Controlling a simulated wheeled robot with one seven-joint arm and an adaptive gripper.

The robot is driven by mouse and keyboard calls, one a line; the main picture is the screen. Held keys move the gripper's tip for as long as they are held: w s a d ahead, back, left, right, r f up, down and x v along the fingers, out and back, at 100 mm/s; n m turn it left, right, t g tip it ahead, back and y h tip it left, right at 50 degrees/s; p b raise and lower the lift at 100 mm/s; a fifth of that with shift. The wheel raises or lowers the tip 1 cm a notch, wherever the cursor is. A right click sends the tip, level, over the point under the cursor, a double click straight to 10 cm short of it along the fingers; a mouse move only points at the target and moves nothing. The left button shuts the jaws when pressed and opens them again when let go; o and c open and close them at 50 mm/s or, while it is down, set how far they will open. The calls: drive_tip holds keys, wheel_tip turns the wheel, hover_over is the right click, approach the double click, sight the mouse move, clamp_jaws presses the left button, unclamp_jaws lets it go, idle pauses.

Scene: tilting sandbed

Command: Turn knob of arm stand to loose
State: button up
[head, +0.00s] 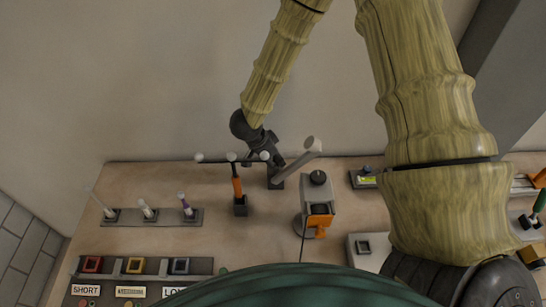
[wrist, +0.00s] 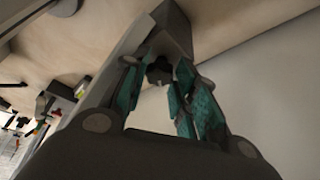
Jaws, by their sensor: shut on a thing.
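The arm stand (head: 297,163) is a grey post with a slanted grey arm that ends in a pale round tip. It stands near the back of the table. In the wrist view its grey body (wrist: 170,35) rises beyond the fingers. A small dark knob (wrist: 159,72) shows between the teal finger pads. My gripper (head: 274,165) reaches down to the stand from the upper left. In the wrist view my gripper (wrist: 158,75) is closed around the knob. The knob is hidden behind the fingers in the head view, and its turn angle cannot be read.
A grey and orange device (head: 318,205) stands close right. A rack with several upright sticks (head: 150,217) and a labelled tray (head: 130,281) lie left. A wall rises behind the table.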

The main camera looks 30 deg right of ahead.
drive_tip(key=shift+n+t, duration=0.3)
drive_tip(key=shift+n, duration=0.3)
drive_tip(key=o, duration=1.1)
drive_tip(key=shift+d, duration=0.1)
drive_tip(key=shift+c, duration=0.2)
drive_tip(key=v, duration=0.8)
